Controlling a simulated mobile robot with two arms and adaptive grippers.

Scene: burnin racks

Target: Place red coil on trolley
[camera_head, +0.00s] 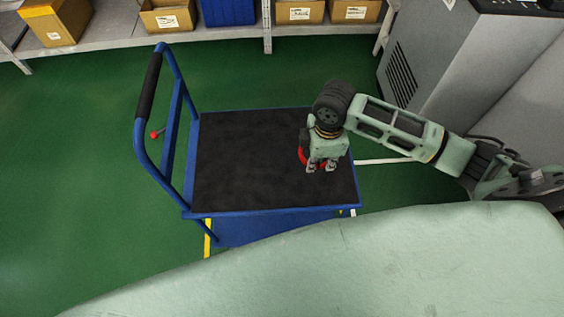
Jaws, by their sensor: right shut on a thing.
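The blue trolley (250,185) stands in the middle of the head view, with a dark flat deck and a blue push handle on its left side. My right gripper (318,168) points down over the right part of the deck. It is shut on the red coil (303,156), which is partly hidden behind the fingers. Whether the coil touches the deck or hangs just above it I cannot tell. My left gripper does not show.
The rest of the trolley deck is bare. A shelf (215,39) with cardboard boxes (168,17) and a blue bin (228,11) runs along the back. A grey vented cabinet (450,50) stands at the upper right. Green floor lies open at left.

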